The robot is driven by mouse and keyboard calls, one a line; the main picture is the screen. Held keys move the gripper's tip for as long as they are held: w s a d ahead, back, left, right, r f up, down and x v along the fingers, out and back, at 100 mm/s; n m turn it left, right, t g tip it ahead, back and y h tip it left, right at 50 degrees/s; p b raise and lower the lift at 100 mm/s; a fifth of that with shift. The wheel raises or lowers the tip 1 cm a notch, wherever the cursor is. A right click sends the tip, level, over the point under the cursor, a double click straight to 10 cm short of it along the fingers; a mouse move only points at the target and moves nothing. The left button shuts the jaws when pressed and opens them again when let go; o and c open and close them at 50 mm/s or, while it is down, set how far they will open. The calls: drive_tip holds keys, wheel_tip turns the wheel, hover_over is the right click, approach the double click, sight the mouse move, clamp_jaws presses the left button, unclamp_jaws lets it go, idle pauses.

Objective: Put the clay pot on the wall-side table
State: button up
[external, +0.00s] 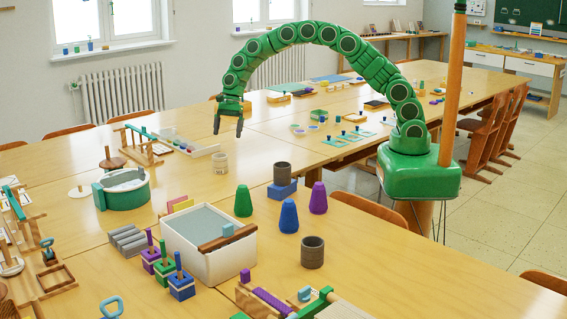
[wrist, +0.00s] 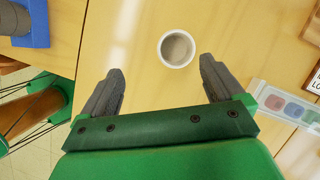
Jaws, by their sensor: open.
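A small beige clay pot (external: 220,163) stands upright on the long wooden table, below my gripper (external: 228,130). In the wrist view the pot (wrist: 177,48) shows from above, its mouth open, just ahead of and between the fingertips. My gripper (wrist: 157,82) is open and empty, apart from the pot. Two darker ribbed pots also show: one (external: 312,253) on the near table, one (external: 282,173) on a blue block. A narrow wall-side table (external: 393,39) stands against the back wall, with small items on it.
A white bin (external: 190,253), a green round tub (external: 140,197) and blue, green and purple cones stand nearby. A long tray of paints (external: 200,150) lies beside the beige pot. Wooden chairs (external: 490,135) line the table's right side. Floor is open at right.

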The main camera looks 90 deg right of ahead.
drive_tip(key=s+a+r+n+g, duration=0.1)
drive_tip(key=s+a+r+n, duration=0.3)
drive_tip(key=s, duration=0.4)
drive_tip(key=s+a+r+n+h, duration=0.15)
drive_tip(key=s+r+n, duration=0.25)
drive_tip(key=s+r, duration=0.4)
drive_tip(key=s+a+r+n+g, duration=0.1)
drive_tip(key=s+a+r+n, duration=0.25)
drive_tip(key=s, duration=0.55)
drive_tip(key=s+d+r+n+g+h, duration=0.1)
drive_tip(key=s+n, duration=0.8)
drive_tip(key=s, duration=2.1)
drive_tip(key=shift+s+d+r+n+h, duration=0.4)
drive_tip(key=shift+r+h, duration=0.2)
drive_tip(key=shift+h, duration=0.25)
